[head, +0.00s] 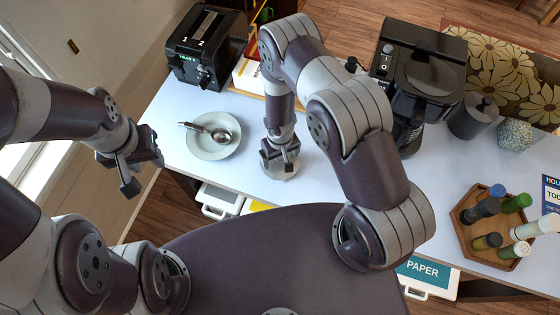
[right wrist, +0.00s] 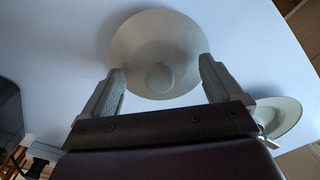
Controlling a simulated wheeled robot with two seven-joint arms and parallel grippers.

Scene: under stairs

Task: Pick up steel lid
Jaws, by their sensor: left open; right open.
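The steel lid (right wrist: 135,45) is a round, pale grey disc with a small round knob (right wrist: 159,76). It lies on the white table. In the right wrist view the fingers of my right gripper (right wrist: 161,70) are spread to either side of the knob, with a gap on both sides. In the head view the lid (head: 284,174) is mostly hidden under my right gripper (head: 281,156), which points down over it. My left gripper (head: 140,170) is open and empty, off the table's left edge.
A plate (head: 207,148) with a spoon (head: 218,134) lies left of the lid. A toaster (head: 205,45) and coffee maker (head: 420,75) stand at the back. A wooden tray (head: 468,236) with several bottles is at the right. My right arm covers the middle.

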